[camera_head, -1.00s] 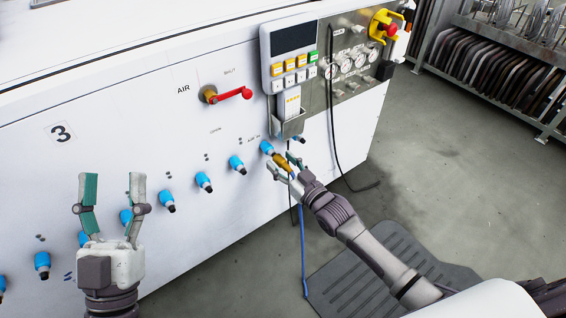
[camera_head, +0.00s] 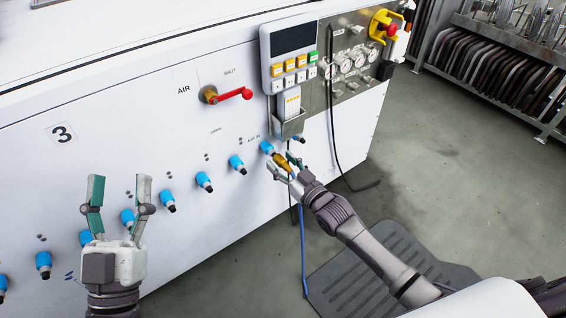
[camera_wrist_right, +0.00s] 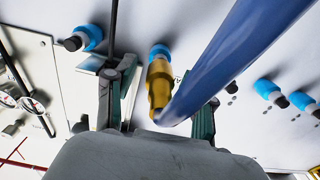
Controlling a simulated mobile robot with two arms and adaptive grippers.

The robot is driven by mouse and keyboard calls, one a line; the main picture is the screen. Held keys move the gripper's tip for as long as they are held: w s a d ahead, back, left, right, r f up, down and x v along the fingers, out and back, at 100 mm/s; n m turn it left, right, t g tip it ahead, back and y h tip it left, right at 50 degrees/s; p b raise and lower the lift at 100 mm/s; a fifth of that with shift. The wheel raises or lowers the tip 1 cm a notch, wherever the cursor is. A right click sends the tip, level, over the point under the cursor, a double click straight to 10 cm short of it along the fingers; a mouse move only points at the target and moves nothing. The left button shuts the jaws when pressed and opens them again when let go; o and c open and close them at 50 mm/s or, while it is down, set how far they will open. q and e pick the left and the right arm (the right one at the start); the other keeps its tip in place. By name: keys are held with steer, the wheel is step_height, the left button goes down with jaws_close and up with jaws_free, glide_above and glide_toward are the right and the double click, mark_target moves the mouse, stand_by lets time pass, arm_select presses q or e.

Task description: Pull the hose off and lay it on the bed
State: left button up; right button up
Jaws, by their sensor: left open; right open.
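The blue hose (camera_head: 302,250) hangs from the white machine's side down to the floor. Its brass coupling (camera_head: 281,159) sits on a blue port (camera_head: 267,147) of the panel. In the right wrist view the brass coupling (camera_wrist_right: 159,85) meets the blue port (camera_wrist_right: 160,52), and the hose (camera_wrist_right: 230,60) runs large across the picture. My right gripper (camera_head: 285,168) is open with its fingers on either side of the coupling; the fingers also show in the wrist view (camera_wrist_right: 160,100), apart from the brass. My left gripper (camera_head: 118,192) is open and empty, in front of the panel at left.
A row of blue ports with dark tips (camera_head: 204,181) runs along the panel. A red valve handle (camera_head: 235,95) and a control box (camera_head: 290,60) are above. A black cable (camera_head: 333,130) hangs to the right. A dark mat (camera_head: 380,275) lies on the floor.

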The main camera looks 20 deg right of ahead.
arm_select(q)
steer(key=shift+w, duration=0.1)
steer(key=shift+w+f+g, duration=0.35)
steer(key=shift+f+g, duration=0.15)
steer(key=shift+f, duration=0.15)
arm_select(e)
jaws_close()
stand_by(0.4)
